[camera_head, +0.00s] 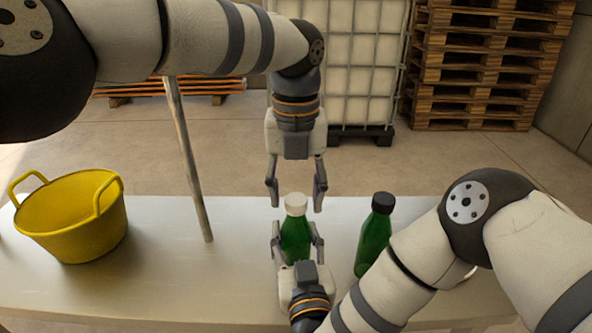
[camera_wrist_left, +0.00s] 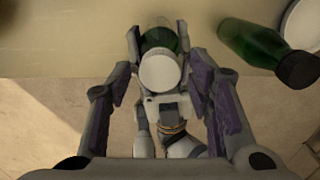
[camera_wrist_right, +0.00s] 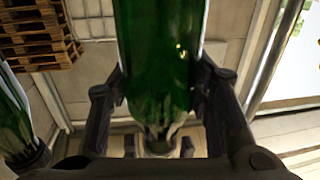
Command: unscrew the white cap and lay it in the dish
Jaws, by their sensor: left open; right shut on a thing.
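The white cap (camera_head: 296,203) sits on top of a green bottle (camera_head: 295,240), which stands upright. My right gripper (camera_head: 297,238) is shut on this bottle's body; the green glass fills the middle of the right wrist view (camera_wrist_right: 160,60). My left gripper (camera_head: 296,196) points down from above, open, with one finger on each side of the cap and visible gaps. In the left wrist view the cap (camera_wrist_left: 160,71) lies between its fingers. The dish shows as a pale round edge at the top right of the left wrist view (camera_wrist_left: 304,28); my right arm hides most of it in the head view.
A second green bottle with a black cap (camera_head: 376,235) stands to the right on the white table (camera_head: 190,285). A yellow tub (camera_head: 75,222) stands at the left.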

